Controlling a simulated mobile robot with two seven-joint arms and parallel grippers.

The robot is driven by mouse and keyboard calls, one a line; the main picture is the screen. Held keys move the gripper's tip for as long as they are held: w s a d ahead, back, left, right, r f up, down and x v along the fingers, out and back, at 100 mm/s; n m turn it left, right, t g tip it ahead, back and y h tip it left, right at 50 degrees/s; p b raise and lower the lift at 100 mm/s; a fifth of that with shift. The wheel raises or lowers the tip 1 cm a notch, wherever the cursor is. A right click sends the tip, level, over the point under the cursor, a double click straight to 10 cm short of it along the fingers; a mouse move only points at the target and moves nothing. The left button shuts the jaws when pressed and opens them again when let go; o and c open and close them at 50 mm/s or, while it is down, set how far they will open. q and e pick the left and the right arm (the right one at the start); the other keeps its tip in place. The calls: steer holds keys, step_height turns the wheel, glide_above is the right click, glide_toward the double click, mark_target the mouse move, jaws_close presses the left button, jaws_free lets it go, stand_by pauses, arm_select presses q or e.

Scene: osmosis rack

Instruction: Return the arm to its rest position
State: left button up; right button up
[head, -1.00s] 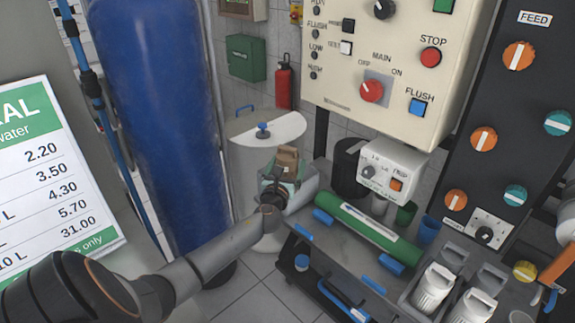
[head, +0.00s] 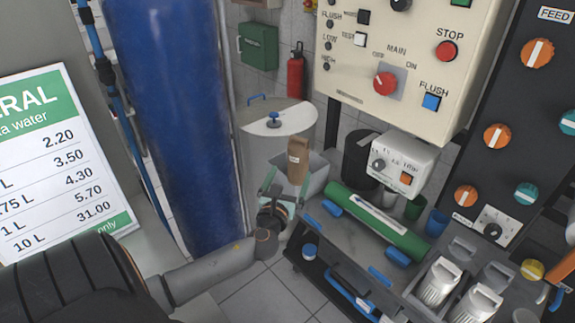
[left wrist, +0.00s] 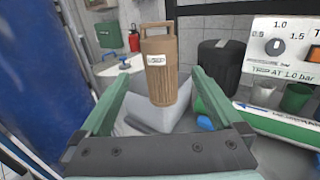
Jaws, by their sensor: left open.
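My left gripper (head: 283,187) is open and empty, its two green fingers apart. In the head view it is in front of the grey bin, left of the bench. A brown cartridge (head: 298,160) with a white label stands upright in the grey bin (head: 318,180). In the left wrist view the brown cartridge (left wrist: 158,65) shows beyond and between the open fingers (left wrist: 155,92), apart from them. The bin's lower part is hidden behind my gripper. My right gripper is not in view.
A tall blue tank (head: 180,120) stands close behind my left arm. The bench (head: 345,235) at right holds a green tube (head: 375,222), blue clips and white filter housings (head: 438,283). A control panel (head: 400,60) hangs above. A price board (head: 65,165) is at left.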

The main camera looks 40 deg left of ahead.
arm_select(q)
steer(key=shift+v, duration=0.9)
steer(key=s+d+f+n+g+h, duration=0.1)
steer(key=s+d+f+n+g, duration=0.35)
steer(key=n, duration=0.35)
steer(key=s+d+f+n+g+h, duration=0.1)
steer(key=s+d+f+n+g, duration=0.25)
steer(key=s+n, duration=0.4)
steer(key=s+d+f+n+g+h, duration=0.35)
steer(key=s+d+n+h, duration=0.35)
steer(key=s+d+n, duration=0.55)
steer(key=w+d+f+t+h+p, duration=0.1)
steer(key=w+d+f+t+h, duration=0.1)
steer(key=w+d+f+t, duration=0.3)
steer(key=shift+f+p, duration=0.3)
steer(key=shift+f, duration=1.75)
